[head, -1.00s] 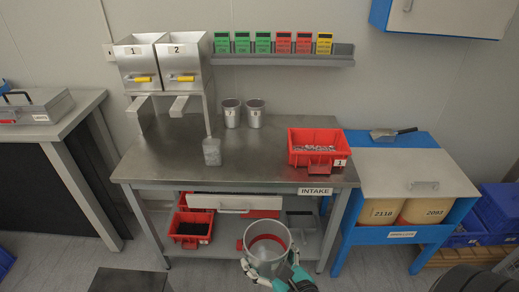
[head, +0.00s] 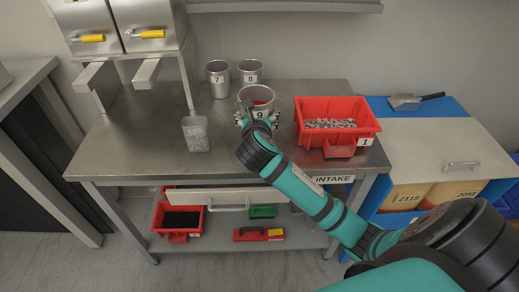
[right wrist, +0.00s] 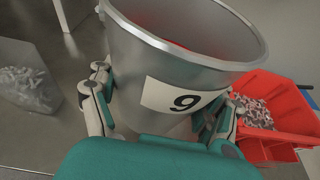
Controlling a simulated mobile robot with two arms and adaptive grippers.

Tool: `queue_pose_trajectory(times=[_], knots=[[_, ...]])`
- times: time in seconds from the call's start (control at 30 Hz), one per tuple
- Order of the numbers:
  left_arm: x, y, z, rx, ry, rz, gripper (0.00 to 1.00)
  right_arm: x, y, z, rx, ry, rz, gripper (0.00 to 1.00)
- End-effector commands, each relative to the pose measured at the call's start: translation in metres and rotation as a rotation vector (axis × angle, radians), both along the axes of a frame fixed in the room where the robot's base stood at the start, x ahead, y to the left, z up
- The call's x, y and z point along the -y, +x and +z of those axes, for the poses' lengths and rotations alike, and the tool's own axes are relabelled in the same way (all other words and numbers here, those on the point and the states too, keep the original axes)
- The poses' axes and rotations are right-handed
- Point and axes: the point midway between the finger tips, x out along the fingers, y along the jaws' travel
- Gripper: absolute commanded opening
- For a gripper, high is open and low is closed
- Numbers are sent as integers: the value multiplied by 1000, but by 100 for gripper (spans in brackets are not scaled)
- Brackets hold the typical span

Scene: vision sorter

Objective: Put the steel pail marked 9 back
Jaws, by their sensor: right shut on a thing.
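The steel pail marked 9 (head: 257,100) is upright over the bench, in front of the steel pails marked 7 (head: 218,80) and 8 (head: 250,71). My right gripper (head: 257,119) is shut on its near side, with a finger on each side of the label. In the right wrist view pail 9 (right wrist: 185,62) fills the upper middle, and something red shows inside it. Whether its base touches the bench is hidden by my arm. My left gripper is not in view.
The bench (head: 140,150) holds a clear container (head: 195,135) left of the pail and a red bin marked 1 (head: 342,144) with metal parts to its right. A two-hopper dispenser (head: 125,25) stands at the back left. Bare steel lies around pails 7 and 8.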

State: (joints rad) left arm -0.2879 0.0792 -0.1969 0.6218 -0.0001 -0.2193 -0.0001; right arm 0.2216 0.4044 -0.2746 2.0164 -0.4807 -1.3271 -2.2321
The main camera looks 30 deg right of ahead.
Motion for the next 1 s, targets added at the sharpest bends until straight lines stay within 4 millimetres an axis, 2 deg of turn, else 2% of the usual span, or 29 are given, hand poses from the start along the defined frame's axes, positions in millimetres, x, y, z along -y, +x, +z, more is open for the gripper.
queue_pose_trajectory(times=[0.03, 0.13, 0.23, 0.33, 0.6, 0.77, 1.0], knots=[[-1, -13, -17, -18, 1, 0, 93, 10, 13, 0, 10, 0, -40, 22], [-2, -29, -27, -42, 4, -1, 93, 23, 27, 10, 7, 0, -101, 22], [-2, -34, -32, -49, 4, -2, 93, 31, 34, 16, 5, 0, -137, 22], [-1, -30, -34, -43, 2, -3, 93, 35, 37, 15, 2, 1, -151, 22], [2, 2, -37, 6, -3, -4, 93, 35, 37, -25, -1, 0, -154, 22], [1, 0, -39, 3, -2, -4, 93, 35, 37, -40, 0, 0, -153, 22], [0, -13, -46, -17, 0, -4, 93, 35, 37, -77, 2, -1, -153, 22]])
